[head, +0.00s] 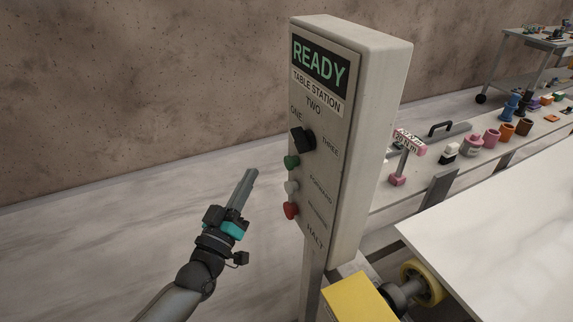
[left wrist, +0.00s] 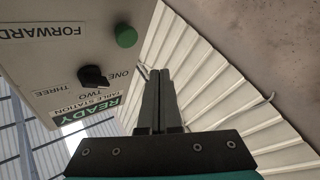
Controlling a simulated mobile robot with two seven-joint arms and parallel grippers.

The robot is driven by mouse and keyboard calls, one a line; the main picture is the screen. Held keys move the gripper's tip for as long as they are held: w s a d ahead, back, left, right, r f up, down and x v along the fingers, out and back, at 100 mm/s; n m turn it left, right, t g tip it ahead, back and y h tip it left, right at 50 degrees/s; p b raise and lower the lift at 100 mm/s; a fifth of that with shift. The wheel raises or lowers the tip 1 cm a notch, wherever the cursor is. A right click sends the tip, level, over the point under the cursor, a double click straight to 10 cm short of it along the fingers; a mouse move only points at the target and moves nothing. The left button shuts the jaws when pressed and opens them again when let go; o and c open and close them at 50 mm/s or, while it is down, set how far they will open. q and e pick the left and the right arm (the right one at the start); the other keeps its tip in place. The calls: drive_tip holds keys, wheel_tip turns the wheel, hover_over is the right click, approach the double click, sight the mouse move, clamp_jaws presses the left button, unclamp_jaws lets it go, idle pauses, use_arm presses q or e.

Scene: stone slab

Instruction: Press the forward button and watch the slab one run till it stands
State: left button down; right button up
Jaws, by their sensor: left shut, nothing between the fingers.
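The grey control box (head: 323,150) stands on a post in the middle of the head view, its display reading READY. The green button (head: 291,161), beside the FORWARD label in the left wrist view (left wrist: 126,36), sits below the black selector knob (head: 302,139). A pale button (head: 291,187) and a red button (head: 290,210) are lower down. My left gripper (head: 251,172) is shut and empty, left of the box and apart from the green button. In the left wrist view its fingertips (left wrist: 160,72) point past the box. The pale slab (head: 490,220) lies at the right, partly out of frame.
A yellow-rimmed wheel (head: 424,283) and a yellow block (head: 358,303) are below the slab's near edge. A long bench (head: 425,191) behind holds several coloured parts. A cart (head: 535,50) stands far right. The floor left of the box is clear.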

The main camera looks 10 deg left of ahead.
sight(291, 162)
use_arm(q)
drive_tip(key=shift+w+d, duration=0.7)
drive_tip(key=shift+d, duration=0.35)
drive_tip(key=shift+w+d, duration=0.7)
drive_tip(key=shift+d, duration=0.35)
idle(0.5)
drive_tip(key=shift+w+d, duration=0.2)
drive_tip(key=shift+d, duration=0.15)
